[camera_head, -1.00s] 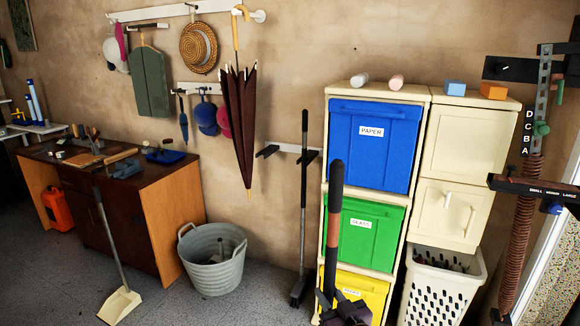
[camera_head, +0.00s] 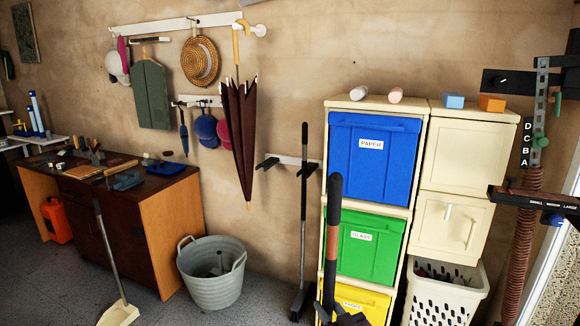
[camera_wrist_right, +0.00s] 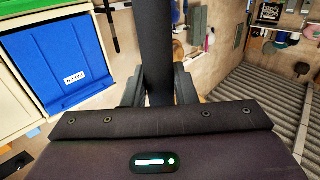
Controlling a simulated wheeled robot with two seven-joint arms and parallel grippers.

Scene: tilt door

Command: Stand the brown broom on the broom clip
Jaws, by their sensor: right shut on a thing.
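The brown broom (camera_head: 328,262) stands about upright in the head view, with a black grip on top and a brown shaft below. My right gripper (camera_head: 342,319), at the bottom edge, is shut on it. In the right wrist view the dark handle (camera_wrist_right: 157,45) passes between the fingers of the gripper (camera_wrist_right: 157,88). The broom's head is out of view. The broom clip (camera_head: 288,159) is a white wall rail with dark clips, left of the bins. Its left clip (camera_head: 267,163) is empty. A black broom (camera_head: 304,215) stands at the right clip. My left gripper is not in view.
The blue (camera_head: 372,160), green (camera_head: 371,238) and yellow (camera_head: 358,300) bins stack behind the held broom. A grey tub (camera_head: 211,275) stands on the floor left of the black broom. An umbrella (camera_head: 240,130) hangs left of the clip. A white basket (camera_head: 446,296) is at right.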

